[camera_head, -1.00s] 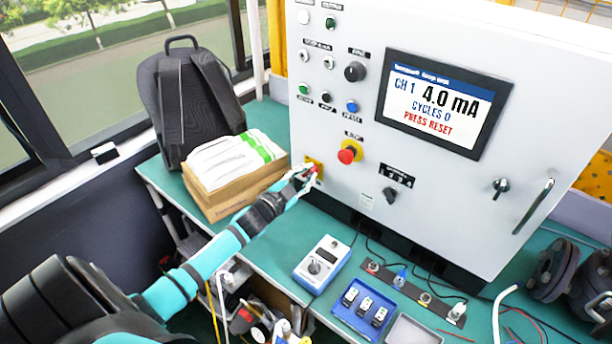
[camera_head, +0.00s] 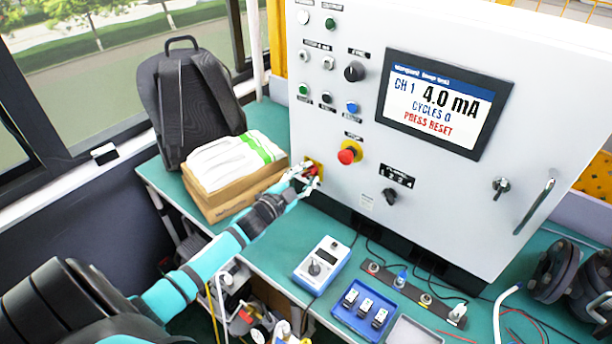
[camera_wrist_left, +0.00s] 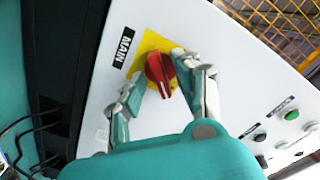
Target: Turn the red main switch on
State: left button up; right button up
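The red main switch (camera_wrist_left: 160,74) sits on a yellow plate (camera_wrist_left: 150,45) beside a black MAIN label (camera_wrist_left: 124,47) in the left wrist view. In the head view the switch (camera_head: 312,171) is low on the left part of the white cabinet front, partly covered by my fingers. My left gripper (camera_head: 309,182) is at the switch. In the left wrist view its two fingers (camera_wrist_left: 165,95) are spread, one on each side of the red knob, with the right finger very close to it; I cannot tell whether it touches. My right gripper is not in view.
The white cabinet (camera_head: 440,205) carries a screen (camera_head: 443,103) reading "CH 1 4.0 mA, CYCLES 0, PRESS RESET" and a red emergency button (camera_head: 347,156). A cardboard box (camera_head: 225,202) with white packs and a backpack (camera_head: 187,100) stand left of the gripper. A blue calibrator (camera_head: 322,264) lies in front.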

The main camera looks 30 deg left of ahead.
pick_arm(q)
jog(key=s, duration=1.2)
jog(key=shift+a, duration=0.45)
